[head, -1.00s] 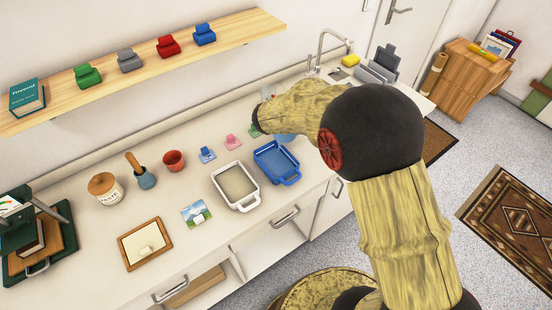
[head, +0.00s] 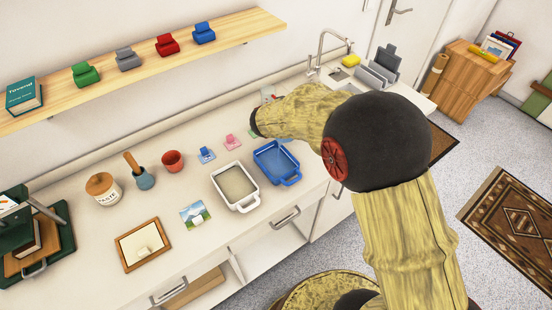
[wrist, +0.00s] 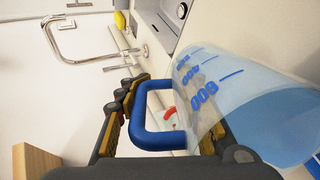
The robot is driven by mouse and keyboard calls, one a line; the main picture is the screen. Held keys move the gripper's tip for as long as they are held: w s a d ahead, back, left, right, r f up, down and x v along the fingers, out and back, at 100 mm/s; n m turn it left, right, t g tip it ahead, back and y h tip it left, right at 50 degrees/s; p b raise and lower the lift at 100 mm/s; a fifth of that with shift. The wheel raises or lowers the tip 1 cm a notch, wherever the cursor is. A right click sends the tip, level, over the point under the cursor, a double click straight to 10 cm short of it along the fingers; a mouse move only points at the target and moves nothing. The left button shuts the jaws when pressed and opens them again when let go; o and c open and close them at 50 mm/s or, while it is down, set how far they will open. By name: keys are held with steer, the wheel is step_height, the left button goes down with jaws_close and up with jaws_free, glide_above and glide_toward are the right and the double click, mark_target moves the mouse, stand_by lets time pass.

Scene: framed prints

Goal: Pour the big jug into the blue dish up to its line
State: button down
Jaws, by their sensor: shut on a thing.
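The big jug (wrist: 245,105) is clear, with blue measuring marks, a blue handle and blue liquid inside, in the wrist view. My gripper (wrist: 165,112) is shut on its blue handle. In the head view my arm hides most of the jug and the gripper; a small pale patch above the wrist may be part of the jug. The blue dish (head: 289,176) is rectangular, with end handles, and stands on the counter just below my forearm in the picture. I cannot make out its line, or whether it holds liquid.
A white dish (head: 246,207) stands left of the blue dish. Small blue (head: 206,154) and pink (head: 232,142) items lie behind them. The sink tap (head: 323,50) is behind my arm.

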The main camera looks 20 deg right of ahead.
steer(key=shift+s+a+r+t+h+b, duration=0.35)
steer(key=shift+t+h+b, duration=0.25)
steer(key=shift+b, duration=1.5)
stand_by(1.1)
steer(key=shift+s+a+r+t+h+b, duration=0.4)
steer(key=shift+s+a+r+b, duration=0.2)
steer(key=shift+b, duration=1.1)
steer(key=p, duration=0.2)
steer(key=shift+w+d+p, duration=0.3)
steer(key=shift+d+p, duration=0.05)
steer(key=shift+d, duration=0.05)
steer(key=shift+w+d+f+g+y+p, duration=0.2)
steer(key=shift+w+d+g+y+p, duration=0.15)
steer(key=shift+p, duration=0.45)
steer(key=p, duration=0.1)
steer(key=g+y+p, duration=0.1)
steer(key=p, duration=0.1)
steer(key=shift+w+d+f, duration=0.1)
steer(key=shift+w+d, duration=0.15)
steer(key=shift+w, duration=0.05)
steer(key=f+p, duration=0.1)
steer(key=g+y+p, duration=0.1)
steer(key=p, duration=0.1)
steer(key=f+p, duration=0.1)
steer(key=p, duration=0.1)
steer(key=shift+w+d+f+g+y, duration=0.25)
steer(key=shift+w+f+g, duration=0.1)
steer(key=shift+f, duration=0.35)
